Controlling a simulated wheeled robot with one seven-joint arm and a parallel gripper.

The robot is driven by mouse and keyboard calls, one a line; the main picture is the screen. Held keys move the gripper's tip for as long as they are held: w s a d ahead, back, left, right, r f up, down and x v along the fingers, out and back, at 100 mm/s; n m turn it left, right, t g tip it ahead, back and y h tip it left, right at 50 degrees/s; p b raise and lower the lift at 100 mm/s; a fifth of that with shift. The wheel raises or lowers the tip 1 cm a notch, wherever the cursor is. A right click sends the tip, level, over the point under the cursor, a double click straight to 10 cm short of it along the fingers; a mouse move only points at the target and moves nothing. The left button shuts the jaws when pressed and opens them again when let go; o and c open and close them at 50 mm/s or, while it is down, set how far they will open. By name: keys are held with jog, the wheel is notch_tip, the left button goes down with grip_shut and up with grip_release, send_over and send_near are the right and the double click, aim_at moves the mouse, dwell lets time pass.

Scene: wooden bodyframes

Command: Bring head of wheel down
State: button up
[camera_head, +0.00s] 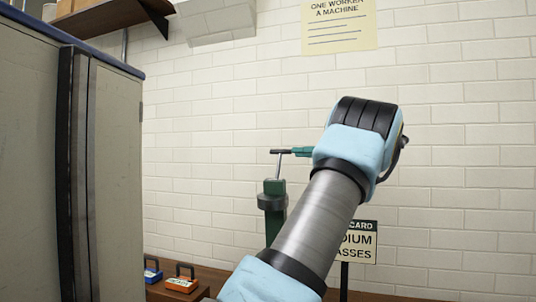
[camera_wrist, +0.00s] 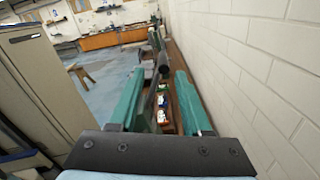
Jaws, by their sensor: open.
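A green upright machine (camera_head: 272,208) stands on the wooden bench, with a thin metal rod rising from it and a dark crossbar head (camera_head: 271,151) on top. My gripper (camera_head: 302,152) comes in from the right at the height of this head. Its green fingertips are at or very near the bar's right end; I cannot tell whether they touch. In the wrist view my gripper (camera_wrist: 160,72) has its two green fingers apart. A dark upright shape (camera_wrist: 149,90), seemingly part of the machine, shows between them. My arm hides the machine's lower right side.
A tall grey cabinet (camera_head: 110,160) stands close on the left. A blue box (camera_head: 152,272) and an orange box (camera_head: 182,281) sit on the bench (camera_head: 215,278). A sign (camera_head: 362,243) stands behind my arm. A white brick wall (camera_head: 460,190) closes the back.

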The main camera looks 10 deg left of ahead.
jog(key=w+a+p, duration=0.2)
jog(key=a, duration=0.8)
jog(key=shift+w+a, duration=0.35)
grip_shut()
dwell(1.1)
